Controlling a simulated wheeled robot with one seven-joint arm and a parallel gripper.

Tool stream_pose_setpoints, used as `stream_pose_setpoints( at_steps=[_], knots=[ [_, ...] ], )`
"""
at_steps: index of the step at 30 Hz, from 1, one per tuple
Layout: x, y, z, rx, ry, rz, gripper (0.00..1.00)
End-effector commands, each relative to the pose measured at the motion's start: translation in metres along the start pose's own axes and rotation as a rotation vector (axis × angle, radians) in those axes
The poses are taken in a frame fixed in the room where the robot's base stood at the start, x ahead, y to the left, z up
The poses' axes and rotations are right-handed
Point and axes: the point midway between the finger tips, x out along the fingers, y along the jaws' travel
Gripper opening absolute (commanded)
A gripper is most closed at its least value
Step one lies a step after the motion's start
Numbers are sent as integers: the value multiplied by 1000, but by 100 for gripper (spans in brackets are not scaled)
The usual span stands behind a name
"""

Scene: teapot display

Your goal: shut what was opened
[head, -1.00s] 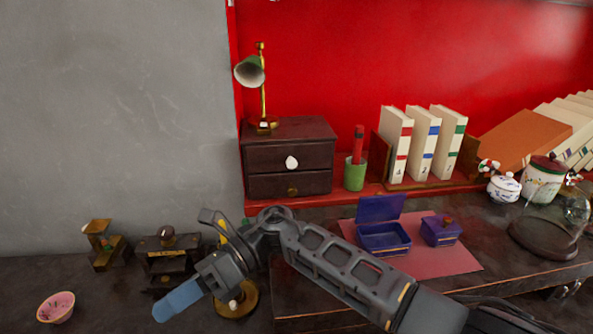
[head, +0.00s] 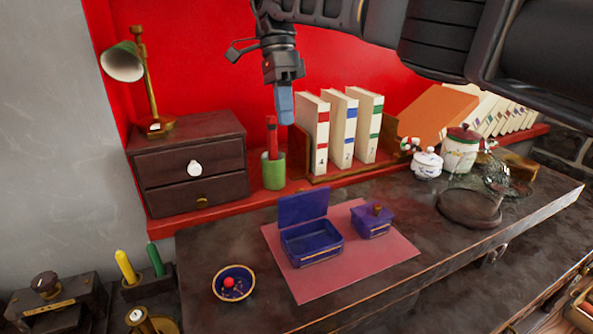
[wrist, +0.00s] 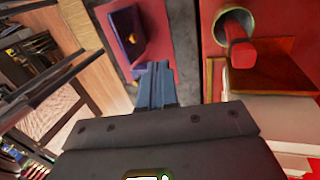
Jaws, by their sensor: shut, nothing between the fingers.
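A blue-purple box (head: 312,247) stands open on a pink mat (head: 392,252), its hinged lid (head: 303,207) upright at the back. No contents show inside it in the head view. A smaller purple box (head: 372,223) with a knobbed lid sits closed to its right. My gripper (head: 284,107) hangs in the air above and behind the open box, in front of the books, with its blue fingers shut and empty. In the wrist view the fingers (wrist: 157,85) point toward the mat (wrist: 158,25), and the open box (wrist: 126,33) shows only in part.
A drawer cabinet (head: 190,163) with both drawers shut stands at left, a lamp (head: 148,85) on it. A green cup (head: 273,172) holds a red stick. Behind are books (head: 340,130); right, a jar (head: 461,150) and lidded pot (head: 427,163). A small bowl (head: 234,290) lies left of the mat.

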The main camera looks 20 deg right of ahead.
Motion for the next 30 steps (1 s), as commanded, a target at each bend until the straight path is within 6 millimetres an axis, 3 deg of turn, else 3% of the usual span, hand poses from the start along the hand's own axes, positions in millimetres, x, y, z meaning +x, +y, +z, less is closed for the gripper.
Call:
stream_pose_setpoints(
  at_steps=[7,19,30],
  knots=[
    [25,0,-1,-1,0,2,0],
    [104,1,0,-1,-2,2,0],
    [115,30,0,-1,-2,1,0]
  ],
)
